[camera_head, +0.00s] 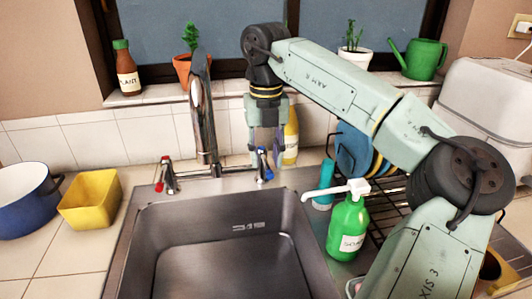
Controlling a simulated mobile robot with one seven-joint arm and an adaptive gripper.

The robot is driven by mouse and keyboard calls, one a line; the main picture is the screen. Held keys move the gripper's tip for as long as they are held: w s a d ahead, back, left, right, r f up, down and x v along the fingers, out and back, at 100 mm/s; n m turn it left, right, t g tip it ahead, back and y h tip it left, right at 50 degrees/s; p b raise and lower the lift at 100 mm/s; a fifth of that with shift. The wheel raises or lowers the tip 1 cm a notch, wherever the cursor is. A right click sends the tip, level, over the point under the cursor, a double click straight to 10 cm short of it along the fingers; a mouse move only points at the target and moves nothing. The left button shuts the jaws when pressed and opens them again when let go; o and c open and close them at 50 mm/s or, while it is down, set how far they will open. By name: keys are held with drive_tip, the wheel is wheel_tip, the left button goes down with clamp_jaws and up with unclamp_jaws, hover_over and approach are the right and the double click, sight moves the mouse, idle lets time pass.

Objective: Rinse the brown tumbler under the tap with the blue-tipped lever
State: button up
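The metal tap (203,115) stands behind the sink (165,215), and I see no water running from it. The blue-tipped lever (264,166) is to the right of the tap, and the red-tipped lever (166,176) is to its left. My gripper (265,155) points down at the blue-tipped lever with its fingers apart. I cannot tell whether it touches the lever. A brownish-yellow rounded thing (490,270) shows at the right edge, partly hidden by my arm; I cannot tell whether it is the brown tumbler. The visible part of the basin is empty.
A green soap bottle (347,228) with a white pump stands at the sink's right edge, near a teal bottle (323,185). A dish rack (392,205) holds plates behind my arm. A yellow tub (90,200) and a blue pot (25,205) stand left. A yellow bottle (291,135) is behind my gripper.

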drive_tip(key=shift+f, duration=0.25)
drive_tip(key=shift+c, duration=0.6)
clamp_jaws()
